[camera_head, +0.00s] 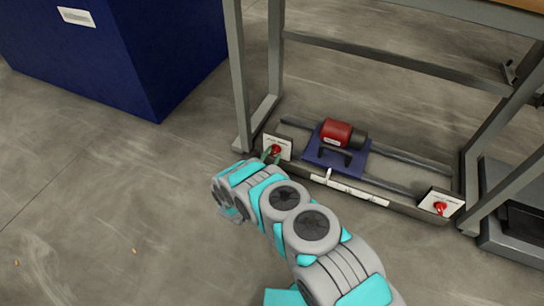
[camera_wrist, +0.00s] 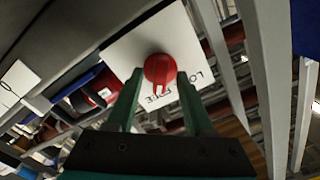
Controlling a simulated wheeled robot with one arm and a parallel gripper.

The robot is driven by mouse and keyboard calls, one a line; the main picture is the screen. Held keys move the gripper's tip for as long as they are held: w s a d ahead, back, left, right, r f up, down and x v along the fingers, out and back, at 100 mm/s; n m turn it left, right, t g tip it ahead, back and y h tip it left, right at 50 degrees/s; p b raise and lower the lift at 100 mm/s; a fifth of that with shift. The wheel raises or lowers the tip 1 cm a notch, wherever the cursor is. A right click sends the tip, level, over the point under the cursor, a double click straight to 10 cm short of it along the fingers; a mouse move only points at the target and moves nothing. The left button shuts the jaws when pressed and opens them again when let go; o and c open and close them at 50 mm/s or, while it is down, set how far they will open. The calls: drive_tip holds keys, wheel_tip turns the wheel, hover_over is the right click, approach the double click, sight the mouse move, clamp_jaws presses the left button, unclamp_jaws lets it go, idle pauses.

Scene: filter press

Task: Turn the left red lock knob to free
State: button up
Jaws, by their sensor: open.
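The left red lock knob (camera_head: 276,149) sits on a white label plate (camera_head: 285,142) at the left end of the low frame. In the wrist view the knob (camera_wrist: 158,67) is round with a narrow red grip or pointer toward the lower left, on a white plate (camera_wrist: 122,52) with partly hidden black lettering. My gripper (camera_wrist: 161,76) is open, with one green finger on each side of the knob. I cannot tell whether the fingers touch it. In the head view my arm hides most of the gripper (camera_head: 270,158).
A second red knob (camera_head: 440,207) is on a plate at the right end. Between them a red motor on a blue carriage (camera_head: 322,157) sits on rails. Grey table legs (camera_head: 237,75) stand close by. A blue cabinet (camera_head: 150,50) is at upper left; the floor at left is clear.

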drive_tip(key=v, duration=0.7)
drive_tip(key=shift+s, duration=0.35)
drive_tip(key=shift+a, duration=0.1)
